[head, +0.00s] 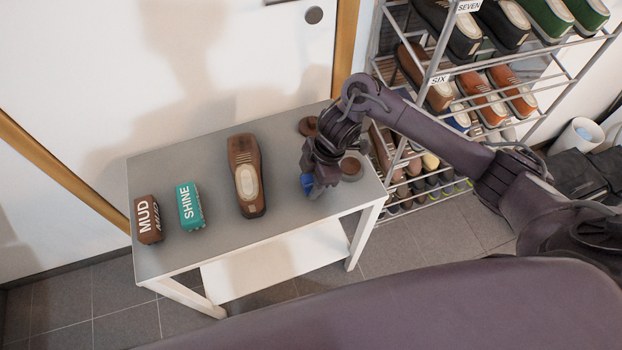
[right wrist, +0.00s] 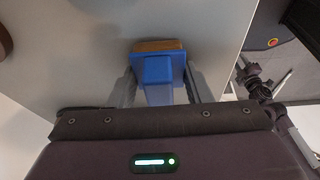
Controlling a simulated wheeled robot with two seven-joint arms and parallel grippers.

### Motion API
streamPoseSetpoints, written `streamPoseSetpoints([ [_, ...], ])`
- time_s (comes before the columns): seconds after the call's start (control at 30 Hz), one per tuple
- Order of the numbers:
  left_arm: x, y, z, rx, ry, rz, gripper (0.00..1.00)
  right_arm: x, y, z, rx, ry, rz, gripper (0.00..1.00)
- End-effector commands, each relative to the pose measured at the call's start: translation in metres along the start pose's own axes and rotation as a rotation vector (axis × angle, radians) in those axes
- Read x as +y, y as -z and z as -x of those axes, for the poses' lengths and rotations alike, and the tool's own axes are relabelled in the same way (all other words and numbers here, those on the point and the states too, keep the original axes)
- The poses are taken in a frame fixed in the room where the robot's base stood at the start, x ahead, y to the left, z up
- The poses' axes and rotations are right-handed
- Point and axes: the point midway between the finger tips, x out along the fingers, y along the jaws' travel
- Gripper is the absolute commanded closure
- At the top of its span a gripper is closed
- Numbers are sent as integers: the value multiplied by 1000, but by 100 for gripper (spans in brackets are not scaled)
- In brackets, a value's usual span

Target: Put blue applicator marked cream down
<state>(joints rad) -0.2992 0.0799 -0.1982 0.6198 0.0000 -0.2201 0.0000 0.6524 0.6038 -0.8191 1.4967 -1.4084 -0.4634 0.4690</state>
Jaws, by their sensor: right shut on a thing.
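The blue applicator (head: 307,184) is at my right gripper (head: 314,188), over the right part of the grey table (head: 200,255). In the right wrist view the applicator (right wrist: 158,72) sits between the two fingers of my right gripper (right wrist: 160,85), which is shut on it. A tan edge shows at its far side. Its marking is hidden, and I cannot tell whether it touches the table top. My left gripper is not in view.
A brown brush marked MUD (head: 148,219), a teal brush marked SHINE (head: 190,206) and a brown shoe (head: 246,175) stand on the table. Round tins (head: 308,126) (head: 351,166) lie near my right gripper. A shoe rack (head: 440,75) stands behind right.

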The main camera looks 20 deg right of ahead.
Motion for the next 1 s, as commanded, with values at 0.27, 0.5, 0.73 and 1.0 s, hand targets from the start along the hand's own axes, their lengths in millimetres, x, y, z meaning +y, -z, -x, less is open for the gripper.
streamPoseSetpoints([
  [0.27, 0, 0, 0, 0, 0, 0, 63, -1, 0, -1, 0, 2, 0, 34],
  [0.5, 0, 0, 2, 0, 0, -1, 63, 0, 1, 5, 0, 1, 0, 34],
  [0.73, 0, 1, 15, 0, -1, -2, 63, 2, 1, 49, -4, -6, 2, 34],
  [1.0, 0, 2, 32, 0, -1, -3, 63, 1, 1, 102, -3, -2, 1, 34],
])
